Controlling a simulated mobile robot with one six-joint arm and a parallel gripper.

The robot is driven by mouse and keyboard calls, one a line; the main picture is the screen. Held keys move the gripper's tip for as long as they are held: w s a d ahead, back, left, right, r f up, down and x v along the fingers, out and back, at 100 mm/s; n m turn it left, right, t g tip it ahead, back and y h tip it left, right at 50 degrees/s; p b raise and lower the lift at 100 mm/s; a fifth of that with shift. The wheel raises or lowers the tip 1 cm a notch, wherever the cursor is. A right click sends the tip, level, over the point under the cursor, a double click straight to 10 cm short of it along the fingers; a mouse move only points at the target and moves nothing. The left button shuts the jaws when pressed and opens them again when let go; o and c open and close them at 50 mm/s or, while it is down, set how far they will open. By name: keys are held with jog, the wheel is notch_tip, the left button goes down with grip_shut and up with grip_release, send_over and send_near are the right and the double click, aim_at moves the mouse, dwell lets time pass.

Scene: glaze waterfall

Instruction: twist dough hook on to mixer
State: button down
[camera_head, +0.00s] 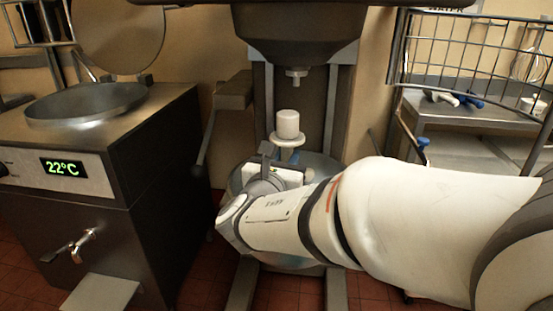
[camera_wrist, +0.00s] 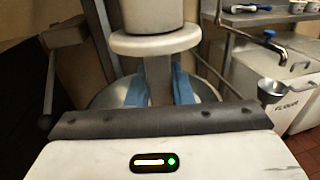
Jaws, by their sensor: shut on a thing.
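The mixer (camera_head: 300,38) stands in the middle of the head view, its downward shaft (camera_head: 296,76) showing below the dark head. The dough hook's pale cylindrical top (camera_head: 288,124) and round flange (camera_head: 286,141) stand upright below the shaft, with a visible gap between. In the wrist view the flange (camera_wrist: 155,42) sits above a narrower grey shank between blue fingers. My gripper (camera_wrist: 159,82) is shut on the dough hook at this shank. The hook's lower part is hidden by my wrist.
The mixer bowl (camera_head: 318,163) lies behind and below my gripper. A lever arm (camera_head: 209,132) is on the mixer's left. A steel unit reading 22°C (camera_head: 61,168) stands left. A wire rack (camera_head: 480,50) and shelf are right. The wrist view shows a flour bin (camera_wrist: 288,88).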

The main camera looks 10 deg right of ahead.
jog(key=shift+w+a+f+b+x, duration=0.2)
jog(key=shift+a+x, duration=0.1)
jog(key=shift+x, duration=1.4)
jog(key=shift+w+a+f+b+x, duration=0.1)
jog(key=shift+a+f+b+x, duration=0.15)
jog(key=shift+x, duration=1.4)
jog(key=shift+w+a+f+b+x, duration=0.2)
jog(key=shift+a+x, duration=0.1)
jog(key=shift+x, duration=1.4)
jog(key=w+a+x, duration=0.1)
jog(key=a+x, duration=0.1)
jog(key=x, duration=0.9)
jog(key=shift+r+b, duration=0.15)
jog(key=shift+b, duration=0.3)
jog(key=shift+r, duration=0.15)
jog(key=shift+a, duration=0.1)
jog(key=shift+s+a+r, duration=0.1)
jog(key=shift+s+r, duration=0.1)
jog(key=shift+s, duration=0.15)
jog(key=shift+s+a, duration=0.25)
jog(key=shift+s, duration=0.3)
jog(key=shift+w+f+b, duration=0.1)
jog(key=shift+f+b, duration=0.15)
jog(key=shift+b, duration=0.05)
